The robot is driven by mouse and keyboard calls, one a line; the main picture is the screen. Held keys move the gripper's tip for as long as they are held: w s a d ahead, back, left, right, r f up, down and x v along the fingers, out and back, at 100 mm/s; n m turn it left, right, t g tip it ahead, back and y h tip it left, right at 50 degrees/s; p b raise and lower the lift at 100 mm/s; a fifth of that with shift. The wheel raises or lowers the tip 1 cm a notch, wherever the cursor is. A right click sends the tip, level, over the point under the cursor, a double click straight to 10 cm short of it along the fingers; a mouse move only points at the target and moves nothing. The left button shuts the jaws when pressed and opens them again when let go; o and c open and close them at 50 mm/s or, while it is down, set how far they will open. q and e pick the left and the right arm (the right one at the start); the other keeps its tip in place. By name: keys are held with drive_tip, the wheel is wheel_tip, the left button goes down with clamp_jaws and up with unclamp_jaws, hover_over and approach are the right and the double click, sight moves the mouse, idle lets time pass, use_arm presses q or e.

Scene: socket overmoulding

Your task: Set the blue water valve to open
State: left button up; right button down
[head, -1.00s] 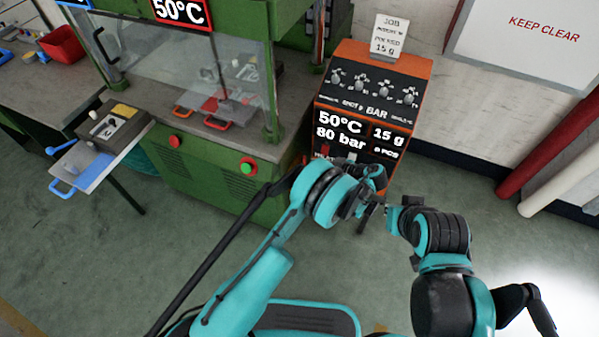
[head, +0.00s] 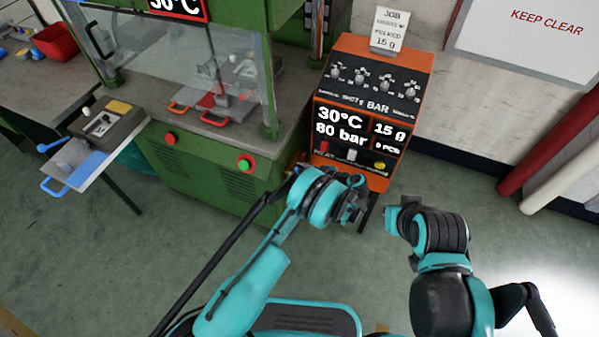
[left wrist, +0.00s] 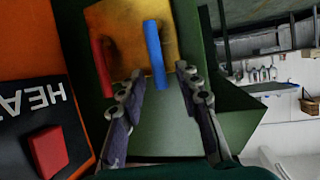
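The blue water valve (left wrist: 155,50) shows in the left wrist view as a blue lever in front of a yellow-brown plate (left wrist: 122,28). The lever runs nearly straight up and down in that picture. A red lever (left wrist: 102,66) is to its left. My left gripper (left wrist: 160,73) is open, with the blue lever's lower end between its fingertips; I see no clear contact. In the head view my left gripper (head: 355,205) is in front of the orange console, and I cannot make out the valve there. My right gripper (head: 390,214) is beside it; its fingers are unclear.
The orange console (head: 418,60) shows 30°C and 80 bar. Its red HEAT button (left wrist: 47,151) is close to my left gripper in the wrist view. The green press (head: 215,170) stands left of the console. Open floor is at the right.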

use_arm(q)
clamp_jaws()
drive_tip(key=s+n+t, duration=0.2)
drive_tip(key=s+a+f+n+t, duration=0.1)
drive_tip(key=shift+s+n, duration=0.1)
drive_tip(key=shift+n, duration=0.3)
unclamp_jaws()
drive_tip(key=v, duration=0.7)
drive_tip(key=shift+d, duration=0.2)
